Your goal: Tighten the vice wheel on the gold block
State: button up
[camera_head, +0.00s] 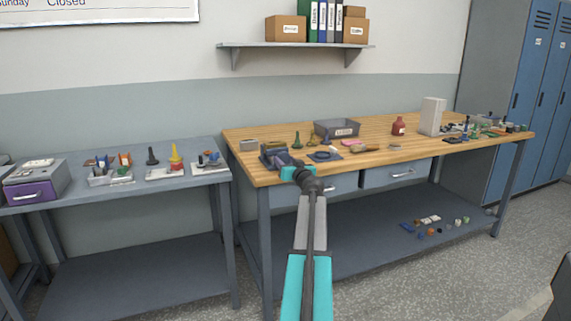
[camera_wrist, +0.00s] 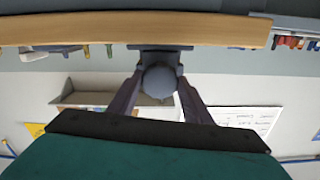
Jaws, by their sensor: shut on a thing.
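The vice (camera_head: 272,153) is a blue-grey body at the left front corner of the wooden bench. My gripper (camera_head: 295,166) is at its front side, past the bench's front edge. In the wrist view the vice wheel (camera_wrist: 159,82) is a dark grey round knob below the wooden edge. The two dark fingers of my gripper (camera_wrist: 159,94) are on either side of it, shut on it. I cannot make out the gold block in either view. How far the vice jaws are closed is also hidden.
The wooden bench (camera_head: 375,138) holds a grey bin (camera_head: 337,129), a red bottle (camera_head: 398,126) and several small items right of the vice. A lower grey table (camera_head: 130,193) with trays stands to the left. The floor in front is clear.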

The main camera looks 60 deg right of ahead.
jog(key=shift+f, duration=0.1)
jog(key=shift+m+b, duration=0.9)
jog(key=shift+m, duration=0.4)
jog(key=shift+m+b, duration=0.4)
jog(key=shift+m, duration=0.8)
jog(key=o, duration=1.1)
jog(key=shift+c, duration=0.2)
jog(key=shift+s+a, duration=0.1)
jog(key=v, duration=1.3)
jog(key=shift+s+a, duration=0.2)
jog(key=shift+s, duration=0.05)
